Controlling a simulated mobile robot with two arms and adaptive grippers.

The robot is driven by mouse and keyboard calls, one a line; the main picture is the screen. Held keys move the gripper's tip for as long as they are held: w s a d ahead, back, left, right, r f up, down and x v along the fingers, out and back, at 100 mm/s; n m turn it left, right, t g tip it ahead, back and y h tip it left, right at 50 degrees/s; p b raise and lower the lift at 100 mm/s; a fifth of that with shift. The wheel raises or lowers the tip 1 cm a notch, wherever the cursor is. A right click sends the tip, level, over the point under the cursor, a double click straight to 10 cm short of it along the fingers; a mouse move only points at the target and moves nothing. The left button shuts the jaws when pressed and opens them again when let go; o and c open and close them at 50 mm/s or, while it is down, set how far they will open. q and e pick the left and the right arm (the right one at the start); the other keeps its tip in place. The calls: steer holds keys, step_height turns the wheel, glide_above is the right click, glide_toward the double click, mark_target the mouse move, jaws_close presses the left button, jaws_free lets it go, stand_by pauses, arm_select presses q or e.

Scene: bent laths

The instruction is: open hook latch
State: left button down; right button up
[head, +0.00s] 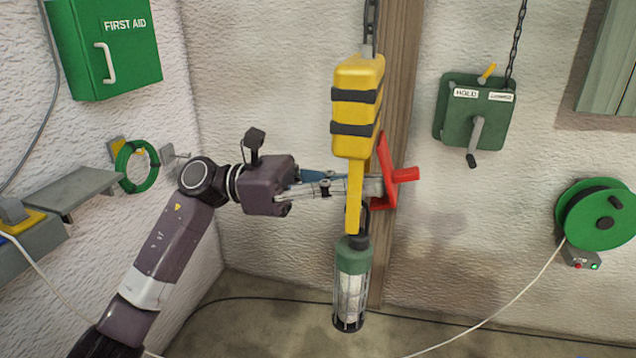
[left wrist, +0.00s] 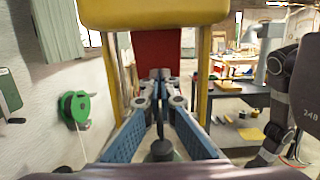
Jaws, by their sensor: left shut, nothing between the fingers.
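A yellow hook block (head: 357,80) with black bands hangs from a chain. A red latch plate (head: 382,150) with a round red stub stands at the right side of its lower frame. A caged lamp (head: 350,285) with a green cap hangs below. My left gripper (head: 373,187) reaches in from the left behind the front yellow bar, its tips close to the red plate; contact is unclear. In the left wrist view the gripper (left wrist: 160,76) is shut and empty between two yellow side bars, with the red plate (left wrist: 156,52) straight ahead. My right gripper is not visible.
A green winch box (head: 474,112) with a crank and a green cable reel (head: 597,214) are on the wall at right. A green first aid cabinet (head: 110,50) and a shelf (head: 75,190) are at left. A wooden post (head: 398,90) stands behind the hook.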

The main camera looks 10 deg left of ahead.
arm_select(q)
steer(key=shift+d, duration=0.5)
steer(key=shift+a, duration=0.25)
steer(key=a+f, duration=0.1)
steer(key=a, duration=1)
steer(key=shift+w+a+f, duration=0.2)
steer(key=shift+f, duration=0.05)
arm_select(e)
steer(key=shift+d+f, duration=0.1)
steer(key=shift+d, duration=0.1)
